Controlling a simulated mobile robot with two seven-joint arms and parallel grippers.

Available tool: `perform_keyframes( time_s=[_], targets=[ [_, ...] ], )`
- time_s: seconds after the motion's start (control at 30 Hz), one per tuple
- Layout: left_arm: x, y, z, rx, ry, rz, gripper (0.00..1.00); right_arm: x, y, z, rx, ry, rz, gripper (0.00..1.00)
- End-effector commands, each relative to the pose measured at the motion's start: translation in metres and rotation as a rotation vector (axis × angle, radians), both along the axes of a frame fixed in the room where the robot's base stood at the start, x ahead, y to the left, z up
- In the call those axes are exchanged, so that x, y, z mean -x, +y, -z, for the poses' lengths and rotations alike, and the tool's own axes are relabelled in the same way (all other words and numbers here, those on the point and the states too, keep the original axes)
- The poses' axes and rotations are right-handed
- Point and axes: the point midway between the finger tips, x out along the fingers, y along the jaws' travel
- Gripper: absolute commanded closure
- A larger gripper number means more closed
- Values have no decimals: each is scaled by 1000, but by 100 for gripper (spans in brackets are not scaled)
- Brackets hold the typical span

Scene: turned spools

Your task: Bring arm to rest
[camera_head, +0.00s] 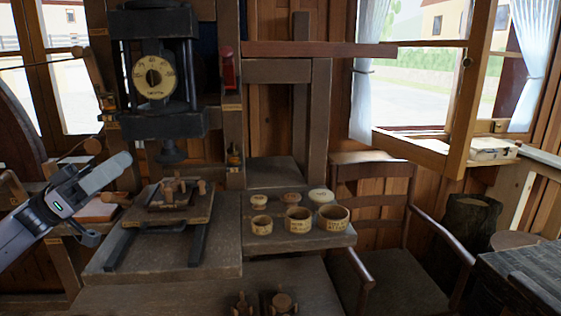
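My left gripper (108,200) comes in from the left edge and hangs in the air, left of the workbench (160,262). Its light grey finger points up and to the right, and a darker finger part shows lower down, apart from it. I see nothing held between them. My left arm (22,238) reaches in from the lower left. My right gripper and arm are out of view. Small turned wooden pieces stand on a raised board (190,213) just right of the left gripper.
A dark press with a round dial (155,76) stands behind the board. Several small round containers, including a labelled one (298,221), stand on a side shelf (290,241). Turned pieces (281,303) show at the bottom edge. A wooden armchair (395,272) is at right.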

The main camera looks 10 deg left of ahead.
Motion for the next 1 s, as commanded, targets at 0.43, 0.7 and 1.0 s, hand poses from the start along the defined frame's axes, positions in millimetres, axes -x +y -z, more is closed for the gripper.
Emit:
perform_keyframes(
  time_s=[0.43,0.7,1.0],
  targets=[
    [-7,-104,192,40,168,-438,60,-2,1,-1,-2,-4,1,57],
    [40,-136,302,-117,359,-719,60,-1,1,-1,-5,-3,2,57],
    [138,-147,408,-455,627,-924,60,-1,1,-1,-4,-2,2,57]
  ],
)
